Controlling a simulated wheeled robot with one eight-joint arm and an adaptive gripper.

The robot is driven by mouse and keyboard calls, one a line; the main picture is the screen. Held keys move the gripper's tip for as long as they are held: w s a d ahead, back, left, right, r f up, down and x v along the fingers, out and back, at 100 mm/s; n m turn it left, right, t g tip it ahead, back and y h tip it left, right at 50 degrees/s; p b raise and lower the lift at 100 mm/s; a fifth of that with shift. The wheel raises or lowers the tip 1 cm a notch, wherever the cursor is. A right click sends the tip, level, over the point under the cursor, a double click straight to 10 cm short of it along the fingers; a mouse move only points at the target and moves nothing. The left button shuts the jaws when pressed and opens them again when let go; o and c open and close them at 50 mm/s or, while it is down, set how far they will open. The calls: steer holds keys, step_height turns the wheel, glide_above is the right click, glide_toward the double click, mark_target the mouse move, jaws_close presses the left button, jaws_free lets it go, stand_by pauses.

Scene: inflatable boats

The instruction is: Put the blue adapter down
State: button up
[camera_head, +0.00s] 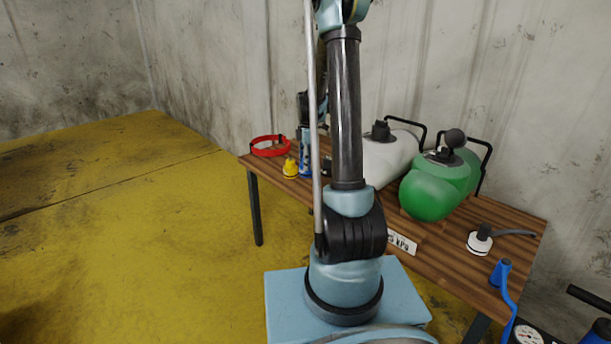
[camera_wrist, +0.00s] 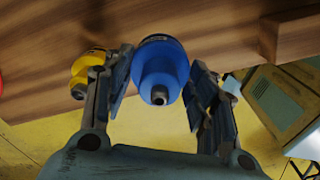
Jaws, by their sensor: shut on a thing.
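The blue adapter (camera_wrist: 161,68), a round body with a narrow nozzle, sits between the fingers of my gripper (camera_wrist: 160,72) in the wrist view. My gripper is shut on it. In the head view, my gripper is at the far left part of the wooden table (camera_head: 450,262), partly hidden by my arm. The adapter is low at the tabletop there; whether it touches the wood is unclear. The yellow adapter (camera_head: 290,167) stands close to its left, and also shows left of the fingers in the wrist view (camera_wrist: 87,68).
A red ring (camera_head: 270,147) lies at the table's left end. A white pump (camera_head: 388,158) and a green pump (camera_head: 432,190) stand behind my arm. A white-and-black fitting (camera_head: 480,240) and a blue fitting with hose (camera_head: 502,272) are at the right. Yellow floor is open at left.

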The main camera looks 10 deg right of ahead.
steer(key=shift+f, duration=2.45)
steer(key=o, duration=1.1)
steer(key=shift+o, duration=0.2)
